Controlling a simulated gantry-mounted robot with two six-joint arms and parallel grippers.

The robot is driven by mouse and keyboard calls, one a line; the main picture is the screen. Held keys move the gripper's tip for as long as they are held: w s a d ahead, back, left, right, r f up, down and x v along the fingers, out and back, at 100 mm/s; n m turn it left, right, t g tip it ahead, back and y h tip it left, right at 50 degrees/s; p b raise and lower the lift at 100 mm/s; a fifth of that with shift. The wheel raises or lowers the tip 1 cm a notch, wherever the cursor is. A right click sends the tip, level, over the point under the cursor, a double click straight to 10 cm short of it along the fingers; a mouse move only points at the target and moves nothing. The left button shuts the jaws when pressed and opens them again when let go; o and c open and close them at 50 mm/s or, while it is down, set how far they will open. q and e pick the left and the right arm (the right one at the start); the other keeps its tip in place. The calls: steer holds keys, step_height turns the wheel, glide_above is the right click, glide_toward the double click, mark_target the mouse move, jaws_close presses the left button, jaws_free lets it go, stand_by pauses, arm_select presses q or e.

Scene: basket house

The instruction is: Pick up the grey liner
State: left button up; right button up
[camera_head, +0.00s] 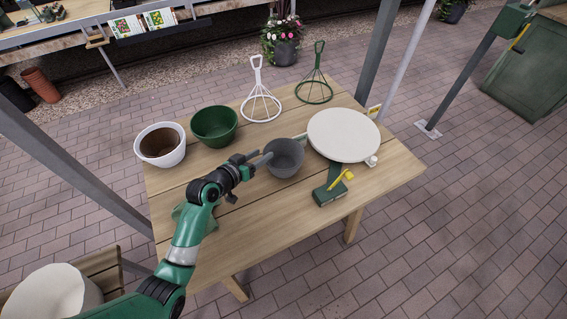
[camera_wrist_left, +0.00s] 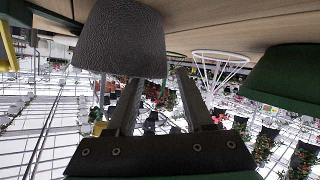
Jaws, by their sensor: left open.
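The grey liner (camera_head: 284,163) stands upright on the wooden table in the head view, open end up. It also shows large and upside down at the top of the left wrist view (camera_wrist_left: 118,38). My left gripper (camera_head: 259,157) is open at the liner's left side, near its rim. In the left wrist view, one finger of the left gripper (camera_wrist_left: 156,78) overlaps the liner's rim and the other lies just beside the liner. I cannot tell whether either finger touches it. My right gripper is not in view.
On the table (camera_head: 240,255), a green pot (camera_head: 214,139) and a white pot (camera_head: 178,155) with brown inside stand left. Two wire stands, white (camera_head: 260,107) and green (camera_head: 314,91), stand behind. A white round turntable (camera_head: 344,134) and a green box (camera_head: 328,194) are right.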

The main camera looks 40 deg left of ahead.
mark_target(272, 146)
arm_select(q)
steer(key=b+x, duration=0.1)
steer(key=x, duration=0.1)
steer(key=b+x, duration=0.1)
steer(key=x, duration=0.2)
steer(key=shift+a+r, duration=0.1)
steer(key=shift+r, duration=0.15)
jaws_close()
